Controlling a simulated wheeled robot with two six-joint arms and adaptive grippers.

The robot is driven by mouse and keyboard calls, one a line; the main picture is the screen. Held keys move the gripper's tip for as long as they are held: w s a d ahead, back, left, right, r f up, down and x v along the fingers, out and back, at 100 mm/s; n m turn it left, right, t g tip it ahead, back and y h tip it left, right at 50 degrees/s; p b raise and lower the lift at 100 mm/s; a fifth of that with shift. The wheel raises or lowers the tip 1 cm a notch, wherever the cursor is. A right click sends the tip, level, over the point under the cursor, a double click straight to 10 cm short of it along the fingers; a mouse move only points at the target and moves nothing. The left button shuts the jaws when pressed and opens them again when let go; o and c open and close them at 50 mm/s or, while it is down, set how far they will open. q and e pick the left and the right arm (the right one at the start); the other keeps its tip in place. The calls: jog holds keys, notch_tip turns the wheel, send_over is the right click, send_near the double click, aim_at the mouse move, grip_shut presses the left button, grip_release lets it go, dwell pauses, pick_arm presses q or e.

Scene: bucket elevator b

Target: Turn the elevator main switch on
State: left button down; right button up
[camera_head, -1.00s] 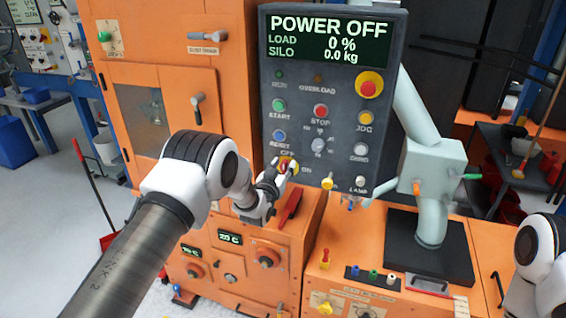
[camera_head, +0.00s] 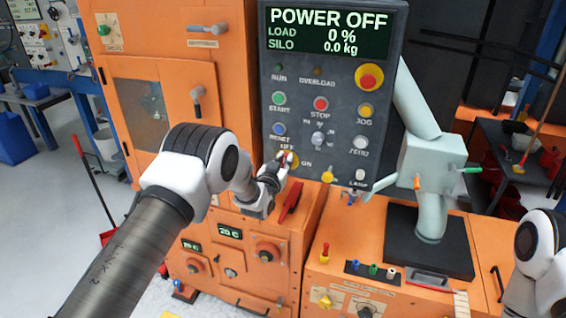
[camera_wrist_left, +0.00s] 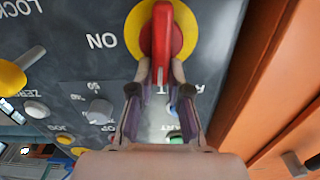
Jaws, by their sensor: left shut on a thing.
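The main switch is a red handle (camera_wrist_left: 162,40) on a yellow round plate (camera_wrist_left: 136,32), at the lower left of the dark control panel (camera_head: 332,75). OFF and ON labels stand beside it. The panel's display (camera_head: 328,33) reads POWER OFF, load 0 %, silo 0.0 kg. My left gripper (camera_head: 283,162) is at the switch and largely covers it in the head view. In the left wrist view the left gripper's fingers (camera_wrist_left: 160,75) are shut on the near end of the red handle. My right gripper is not in view; part of my right arm shows at the right edge.
Start (camera_head: 279,98), stop (camera_head: 321,103) and reset (camera_head: 279,129) buttons and a selector knob (camera_head: 318,140) sit close above the switch. A yellow knob (camera_head: 328,176) is to its right. A red-handled lever (camera_head: 291,202) stands just below on the orange cabinet (camera_head: 290,235).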

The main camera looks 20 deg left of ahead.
pick_arm(q)
jog(key=m+b, duration=0.3)
jog(key=d+m+b, duration=0.1)
jog(key=m+b, duration=0.2)
jog(key=b, duration=0.1)
jog(key=d+f+m+b, duration=0.1)
jog(key=m+b, duration=0.2)
jog(key=m, duration=0.1)
jog(key=shift+b, duration=0.4)
jog(key=m+b, duration=0.2)
jog(key=m, duration=0.1)
jog(key=m+b, duration=0.1)
jog(key=shift+d+f+m, duration=0.25)
jog(key=shift+f+m, duration=0.05)
jog(key=shift+f, duration=0.05)
jog(key=shift+f+m+b, duration=0.2)
jog(key=shift+m+b, duration=0.95)
jog(key=shift+m, duration=0.15)
jog(key=c, duration=1.1)
grip_release()
jog(key=shift+w+d+f, duration=0.1)
jog(key=shift+w+f, duration=0.05)
jog(key=shift+f, duration=0.15)
send_near(296, 162)
jog(key=s, duration=0.5)
jog(key=shift+s, duration=0.35)
